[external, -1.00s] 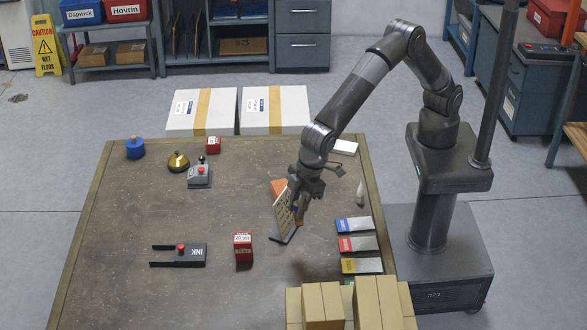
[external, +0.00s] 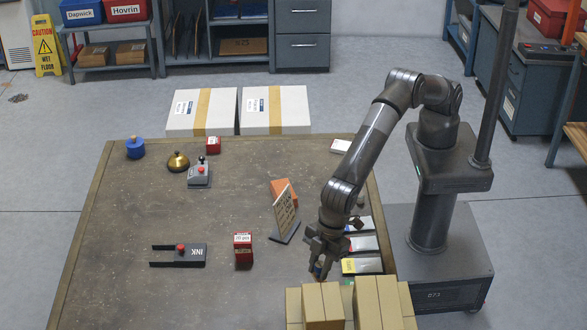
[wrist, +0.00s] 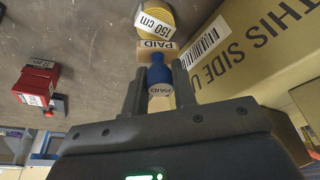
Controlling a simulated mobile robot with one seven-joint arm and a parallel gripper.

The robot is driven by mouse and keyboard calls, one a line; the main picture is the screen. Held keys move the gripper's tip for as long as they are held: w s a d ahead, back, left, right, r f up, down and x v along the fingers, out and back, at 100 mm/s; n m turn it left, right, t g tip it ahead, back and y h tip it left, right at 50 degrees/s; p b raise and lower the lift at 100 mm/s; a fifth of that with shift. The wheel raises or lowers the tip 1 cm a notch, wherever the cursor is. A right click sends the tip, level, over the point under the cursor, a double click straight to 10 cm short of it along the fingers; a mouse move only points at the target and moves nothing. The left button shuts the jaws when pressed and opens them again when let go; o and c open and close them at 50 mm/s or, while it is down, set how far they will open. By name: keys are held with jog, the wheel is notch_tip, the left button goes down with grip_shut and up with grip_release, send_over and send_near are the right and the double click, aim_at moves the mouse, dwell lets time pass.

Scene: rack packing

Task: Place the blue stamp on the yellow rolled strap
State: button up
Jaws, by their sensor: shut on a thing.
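The blue stamp (wrist: 158,73), with a wooden base marked PAID, is between the fingers of my gripper (wrist: 160,80) in the wrist view. My gripper is shut on it. In the external view my gripper (external: 318,268) points down behind the cardboard boxes at the table's front edge, and only a bit of blue shows there. The yellow rolled strap (wrist: 157,12), with a 150 cm label, lies just beyond the stamp's base at the top of the wrist view, partly cut off. I cannot make out the strap in the external view.
Cardboard boxes (external: 323,303) stand close by my gripper; one (wrist: 245,50) fills the right of the wrist view. A red box (external: 243,250), a standing sign (external: 285,215) and colored packets (external: 362,265) are around. The table's left front is clear.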

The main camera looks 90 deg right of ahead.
jog(key=shift+f, duration=2)
jog(key=o, duration=1)
jog(key=shift+f, duration=0.15)
jog(key=v, duration=1.2)
